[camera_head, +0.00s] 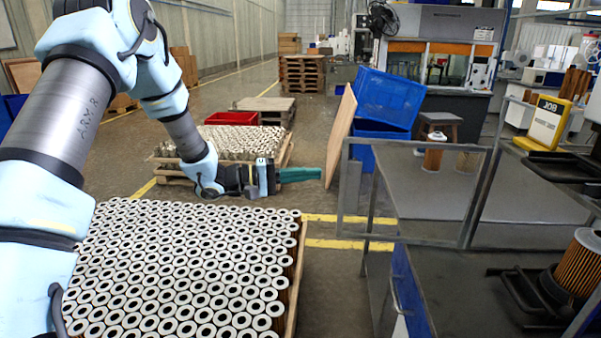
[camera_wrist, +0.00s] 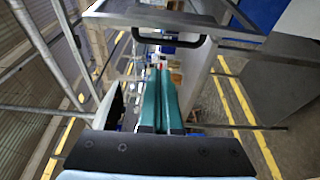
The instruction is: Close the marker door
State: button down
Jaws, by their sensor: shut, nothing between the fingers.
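The marker door appears to be the grey metal-framed panel (camera_head: 420,145) standing at right of centre in the head view, with a see-through middle. It looks swung out from the dark machine bench. In the wrist view a grey metal bar (camera_wrist: 190,22) with a black handle (camera_wrist: 152,41) crosses ahead of my fingers; it seems to be part of this door. My gripper (camera_head: 318,174) has teal fingers, shut and empty, pointing right, to the left of the door frame. In the wrist view the fingers (camera_wrist: 161,72) lie together below the handle, without visible contact.
A pallet of filter cartridges (camera_head: 292,270) fills the lower left, with another pallet (camera_head: 165,172) behind. A tilted wooden board (camera_head: 341,135) and blue crates (camera_head: 390,97) stand beyond my fingers. A filter (camera_head: 580,262) sits on the right bench. Floor is open between pallet and bench.

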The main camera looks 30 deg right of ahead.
jog(key=s+d+p, duration=0.3)
jog(key=s, duration=0.2)
jog(key=shift+s, duration=0.25)
dwell(0.3)
